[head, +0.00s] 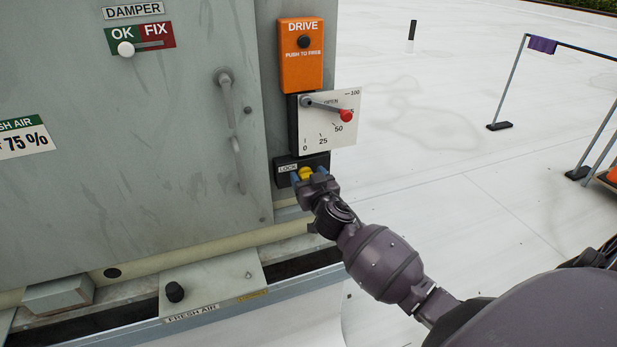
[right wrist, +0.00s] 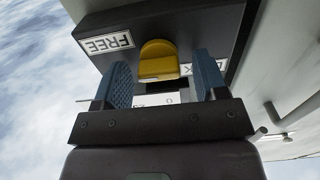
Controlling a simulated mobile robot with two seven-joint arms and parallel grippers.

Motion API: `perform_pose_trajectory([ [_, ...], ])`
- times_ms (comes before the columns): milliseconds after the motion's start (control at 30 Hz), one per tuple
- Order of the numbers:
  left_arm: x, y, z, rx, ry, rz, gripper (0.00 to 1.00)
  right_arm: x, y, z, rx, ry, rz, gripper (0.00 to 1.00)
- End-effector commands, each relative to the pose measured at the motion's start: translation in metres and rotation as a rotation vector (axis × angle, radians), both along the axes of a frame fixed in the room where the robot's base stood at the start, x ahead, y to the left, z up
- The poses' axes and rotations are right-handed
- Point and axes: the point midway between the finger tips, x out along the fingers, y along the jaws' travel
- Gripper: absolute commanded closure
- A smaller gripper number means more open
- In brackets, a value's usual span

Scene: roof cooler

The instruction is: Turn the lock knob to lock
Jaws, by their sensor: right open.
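The yellow lock knob (head: 305,173) sits on a black plate (head: 284,178) low on the cooler's right edge, under the white dial. A "LOCK" label (head: 287,168) shows at the plate's left. In the right wrist view the knob (right wrist: 158,62) stands between my right gripper's two blue fingers, with a gap on each side. A "FREE" label (right wrist: 106,43) is on one side of it, and the other label is partly hidden by a finger. My right gripper (head: 309,175) is open around the knob; it also shows in the right wrist view (right wrist: 160,85). My left gripper is not in view.
Above the plate are a white dial (head: 328,125) with a red-tipped pointer (head: 345,115) and an orange drive box (head: 301,60). A door handle (head: 226,97) sticks out to the left. A fresh air ledge (head: 210,285) lies below.

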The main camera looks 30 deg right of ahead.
Motion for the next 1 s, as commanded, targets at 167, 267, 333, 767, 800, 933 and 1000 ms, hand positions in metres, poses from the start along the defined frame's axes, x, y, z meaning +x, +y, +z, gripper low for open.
perform_pose_trajectory([
  [167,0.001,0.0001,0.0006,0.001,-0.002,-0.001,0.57,0.0004,-0.0001,-0.0001,0.0,0.0,0.0,0.34],
  [267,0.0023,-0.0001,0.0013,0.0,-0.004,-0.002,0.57,0.0003,-0.0002,0.0,0.0,0.0,0.0,0.4],
  [333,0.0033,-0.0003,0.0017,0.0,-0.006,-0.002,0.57,0.0003,-0.0002,0.0001,0.0,0.0,0.0,0.51],
  [767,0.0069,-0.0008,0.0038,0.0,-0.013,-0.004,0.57,0.0002,0.0,0.0002,-0.014,0.003,0.0,0.83],
  [800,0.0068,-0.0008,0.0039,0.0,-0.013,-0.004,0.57,0.0002,0.0,0.0003,-0.021,0.005,0.0,0.83],
  [933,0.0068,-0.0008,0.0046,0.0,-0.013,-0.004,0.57,0.0003,-0.0001,0.0006,-0.07,0.016,-0.001,0.83],
  [1000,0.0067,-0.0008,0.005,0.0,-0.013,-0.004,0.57,0.0003,-0.0001,0.0008,-0.108,0.024,-0.001,0.83],
])
